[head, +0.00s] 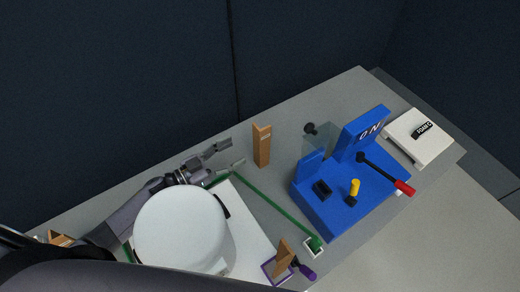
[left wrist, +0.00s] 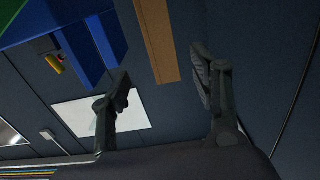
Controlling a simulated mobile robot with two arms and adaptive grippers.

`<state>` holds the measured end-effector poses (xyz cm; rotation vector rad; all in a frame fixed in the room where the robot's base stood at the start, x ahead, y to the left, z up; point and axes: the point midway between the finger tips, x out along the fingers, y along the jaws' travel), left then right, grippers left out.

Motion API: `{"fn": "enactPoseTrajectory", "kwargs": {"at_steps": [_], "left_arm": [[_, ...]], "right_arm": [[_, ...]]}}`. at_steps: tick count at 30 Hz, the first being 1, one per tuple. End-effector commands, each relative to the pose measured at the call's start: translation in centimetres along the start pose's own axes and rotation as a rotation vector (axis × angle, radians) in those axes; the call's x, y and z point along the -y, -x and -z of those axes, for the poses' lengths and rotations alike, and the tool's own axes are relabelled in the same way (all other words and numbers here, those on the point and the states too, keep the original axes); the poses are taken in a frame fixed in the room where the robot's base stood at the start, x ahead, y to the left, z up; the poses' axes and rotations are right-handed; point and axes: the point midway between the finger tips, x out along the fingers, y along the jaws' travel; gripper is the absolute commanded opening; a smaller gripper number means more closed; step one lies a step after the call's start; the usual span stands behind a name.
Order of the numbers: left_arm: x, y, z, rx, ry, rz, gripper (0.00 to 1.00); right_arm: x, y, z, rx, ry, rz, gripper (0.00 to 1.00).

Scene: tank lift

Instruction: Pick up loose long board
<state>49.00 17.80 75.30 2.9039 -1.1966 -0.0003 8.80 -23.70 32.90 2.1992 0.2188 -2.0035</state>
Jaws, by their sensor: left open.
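A tall wooden board (head: 262,146) stands upright on the grey table, behind the blue machine's left side. My left gripper (head: 230,155) is open and empty, just left of the board, with its fingers pointing toward it. In the left wrist view the board (left wrist: 157,40) shows ahead of the open left gripper (left wrist: 162,88), roughly in line with the gap between its fingers and apart from them. A shorter-looking wooden piece (head: 283,256) stands at a purple frame near the front of the table. My right gripper is not in view.
The blue machine (head: 325,208) with a red-tipped lever (head: 403,187) stands right of the board. A large white round object (head: 180,232) stands below my left arm. A green bar (head: 275,205) runs between them. A white box (head: 418,136) sits at the far right.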

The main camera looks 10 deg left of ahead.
Motion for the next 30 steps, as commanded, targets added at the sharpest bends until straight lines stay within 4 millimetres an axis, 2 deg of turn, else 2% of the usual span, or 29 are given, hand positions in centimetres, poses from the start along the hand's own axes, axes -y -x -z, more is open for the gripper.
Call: {"fn": "enactPoseTrajectory", "kwargs": {"at_steps": [3, 11, 17, 21, 30], "left_arm": [[0.0, -2.2, -0.1, -0.003, -0.001, 0.000, 0.57], [0.1, -4.2, -0.1, -0.002, -0.001, 0.000, 0.57], [0.3, -7.1, -0.5, -0.004, -0.003, -0.001, 0.57], [0.2, -8.6, -0.3, -0.001, -0.001, -0.001, 0.57], [0.2, -9.0, -0.2, 0.001, 0.000, 0.000, 0.55]], "right_arm": [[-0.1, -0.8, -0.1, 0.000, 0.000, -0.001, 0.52], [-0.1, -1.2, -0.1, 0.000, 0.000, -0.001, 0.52], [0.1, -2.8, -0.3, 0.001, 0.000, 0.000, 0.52], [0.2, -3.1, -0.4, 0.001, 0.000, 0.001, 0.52], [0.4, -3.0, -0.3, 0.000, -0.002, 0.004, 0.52]]}}
